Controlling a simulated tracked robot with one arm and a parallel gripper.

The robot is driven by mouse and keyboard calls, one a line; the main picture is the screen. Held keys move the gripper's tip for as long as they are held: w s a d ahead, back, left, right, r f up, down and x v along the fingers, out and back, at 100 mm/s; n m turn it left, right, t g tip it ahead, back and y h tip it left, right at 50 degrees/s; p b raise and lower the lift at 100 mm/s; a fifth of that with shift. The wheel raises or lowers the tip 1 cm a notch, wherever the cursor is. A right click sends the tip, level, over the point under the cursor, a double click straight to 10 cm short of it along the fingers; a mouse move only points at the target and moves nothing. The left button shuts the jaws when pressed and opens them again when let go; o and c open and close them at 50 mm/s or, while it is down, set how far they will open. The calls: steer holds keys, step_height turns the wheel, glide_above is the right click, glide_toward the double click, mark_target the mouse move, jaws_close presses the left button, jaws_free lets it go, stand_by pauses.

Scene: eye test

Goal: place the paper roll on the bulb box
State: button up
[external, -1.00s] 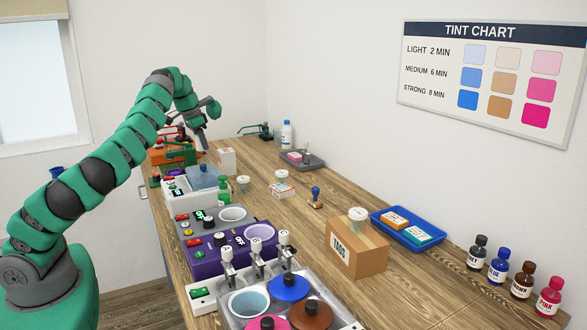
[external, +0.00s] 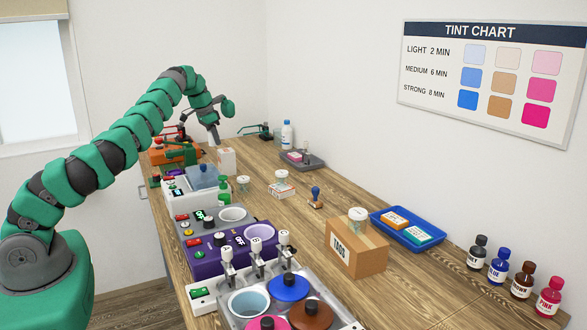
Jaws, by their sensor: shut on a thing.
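My gripper (external: 214,133) is at the far end of the bench, pointing down, shut on a small pale thing that I take to be the paper roll (external: 213,141). The roll is small in this view and partly hidden by the fingers. A plain upright white carton (external: 226,161), likely the bulb box, stands on the bench just below and right of my gripper. No label on it is readable. The gripper and the roll appear above the carton's height, apart from it.
An orange case (external: 168,156) and a white machine with a blue tank (external: 203,177) stand left of the carton.

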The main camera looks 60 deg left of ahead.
mark_target(230, 150)
steer(key=shift+w+a+p, duration=0.95)
steer(key=shift+w+a, duration=0.1)
steer(key=shift+w, duration=0.2)
steer(key=shift+w+a+f+p, duration=0.2)
steer(key=shift+w+a+p, duration=0.25)
steer(key=shift+w+p, duration=0.2)
steer(key=shift+w+a+r+p, duration=0.25)
steer(key=shift+w+a+p, duration=0.15)
steer(key=shift+p, duration=0.85)
steer(key=p, duration=0.1)
steer(key=w+p, duration=0.1)
steer(key=p, duration=0.1)
steer(key=shift+w+a+f, duration=0.1)
steer(key=shift+a+f, duration=0.1)
steer(key=shift+a, duration=0.05)
steer(key=shift+w+f+p, duration=0.1)
steer(key=shift+p, duration=0.2)
steer(key=shift+a, duration=0.1)
steer(key=shift+w+f+p, duration=0.15)
steer(key=shift+f+p, duration=0.05)
steer(key=shift+p, duration=0.15)
steer(key=shift+f, duration=1.7)
